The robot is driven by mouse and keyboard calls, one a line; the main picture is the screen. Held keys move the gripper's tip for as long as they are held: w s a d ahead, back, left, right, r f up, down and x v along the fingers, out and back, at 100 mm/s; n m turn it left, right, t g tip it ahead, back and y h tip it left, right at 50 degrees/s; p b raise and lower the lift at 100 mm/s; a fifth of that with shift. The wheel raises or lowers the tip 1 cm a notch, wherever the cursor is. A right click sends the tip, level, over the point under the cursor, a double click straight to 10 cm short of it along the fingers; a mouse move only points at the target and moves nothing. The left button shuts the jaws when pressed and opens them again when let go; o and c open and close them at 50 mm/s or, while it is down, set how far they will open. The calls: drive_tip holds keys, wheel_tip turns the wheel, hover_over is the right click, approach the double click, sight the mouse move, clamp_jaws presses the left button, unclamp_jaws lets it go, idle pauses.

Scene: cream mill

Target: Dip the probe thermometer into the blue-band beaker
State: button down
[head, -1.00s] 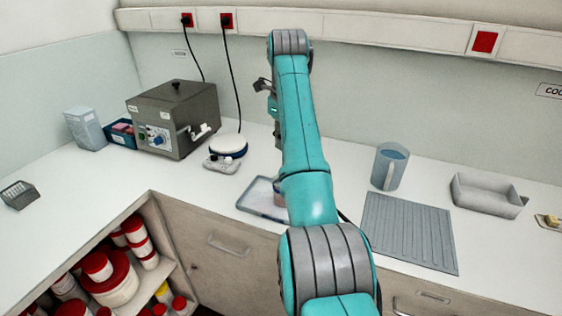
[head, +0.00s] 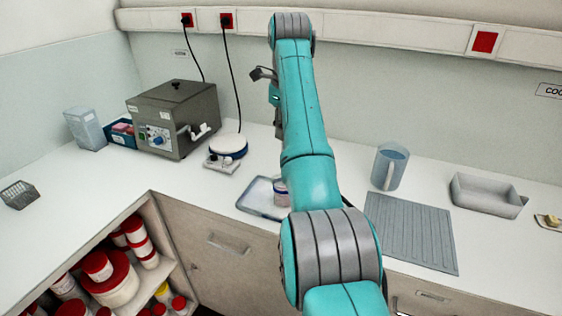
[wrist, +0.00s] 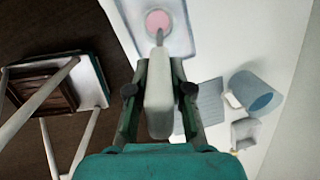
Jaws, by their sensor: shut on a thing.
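My gripper (wrist: 159,82) is shut on the white handle of the probe thermometer (wrist: 158,105) in the wrist view. Its thin grey probe (wrist: 159,38) points away from me and overlaps the lower edge of the round pink contents of a beaker (wrist: 158,20). I cannot tell whether the tip is above the contents or in them. In the head view the beaker (head: 281,192) stands on a pale tray (head: 258,203), partly hidden by my arm. Its band is too small to make out surely. The gripper's jaws and the thermometer are not clearly visible there.
A blue jug (head: 389,168), a grey ribbed mat (head: 411,232) and a grey open bin (head: 487,196) stand right of my arm. A round white-topped device (head: 228,147) and a metal bath (head: 172,118) stand left. The wrist view shows a stool (wrist: 50,90) on the floor.

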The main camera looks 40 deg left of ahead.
drive_tip(key=n+g, duration=0.1)
drive_tip(key=n, duration=0.5)
drive_tip(key=shift+n, duration=0.4)
idle(0.8)
